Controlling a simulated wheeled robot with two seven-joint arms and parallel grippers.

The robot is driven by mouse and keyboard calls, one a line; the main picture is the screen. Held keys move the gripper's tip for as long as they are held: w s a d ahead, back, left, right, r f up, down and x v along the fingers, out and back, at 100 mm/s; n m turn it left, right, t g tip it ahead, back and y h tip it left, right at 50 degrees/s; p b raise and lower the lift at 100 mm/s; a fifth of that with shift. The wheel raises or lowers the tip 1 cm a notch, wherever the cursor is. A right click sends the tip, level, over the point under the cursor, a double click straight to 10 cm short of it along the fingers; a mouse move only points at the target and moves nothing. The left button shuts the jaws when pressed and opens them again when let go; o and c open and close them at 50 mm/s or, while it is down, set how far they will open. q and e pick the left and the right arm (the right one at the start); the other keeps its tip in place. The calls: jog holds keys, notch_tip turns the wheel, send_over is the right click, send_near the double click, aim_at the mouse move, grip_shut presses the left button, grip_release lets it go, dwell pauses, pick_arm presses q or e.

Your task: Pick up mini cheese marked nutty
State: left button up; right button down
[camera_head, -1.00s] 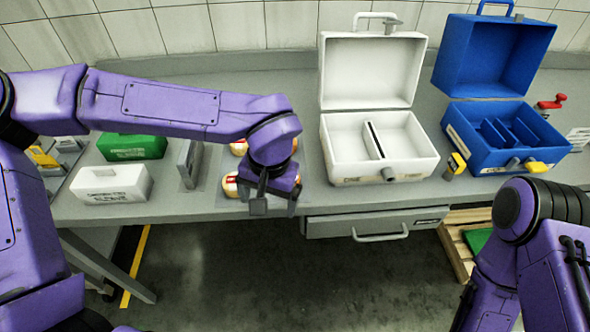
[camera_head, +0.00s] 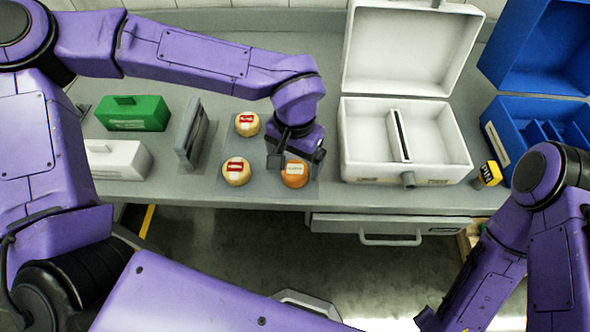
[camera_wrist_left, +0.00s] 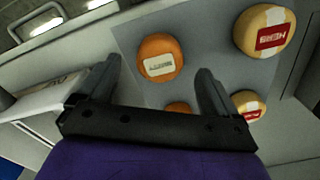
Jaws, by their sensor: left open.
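Two pale yellow mini cheeses with red labels, one at the back (camera_head: 247,124) and one at the front (camera_head: 236,171), lie on a grey mat. An orange mini cheese (camera_head: 294,173) with a pale label lies to their right. My left gripper (camera_head: 291,152) is open and empty above the orange side, partly covering it. In the left wrist view, the orange cheese (camera_wrist_left: 160,57) shows between the open fingers, a second orange cheese (camera_wrist_left: 178,107) is mostly hidden behind the gripper, and the yellow ones (camera_wrist_left: 264,31) lie to the right. The label words are too small to read surely.
An open white case (camera_head: 360,165) stands right of the mat, with an open blue case (camera_head: 500,150) beyond. A grey upright holder (camera_head: 190,135), a green box (camera_head: 135,113) and a white box (camera_head: 118,158) stand on the left. A drawer handle (camera_head: 390,240) juts from the bench front.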

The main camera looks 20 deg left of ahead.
aim_at(295, 169)
pick_arm(q)
notch_tip(295, 169, down, 4)
jog(key=shift+r, duration=0.25)
jog(key=c, duration=1.2)
jog(key=shift+r, duration=0.1)
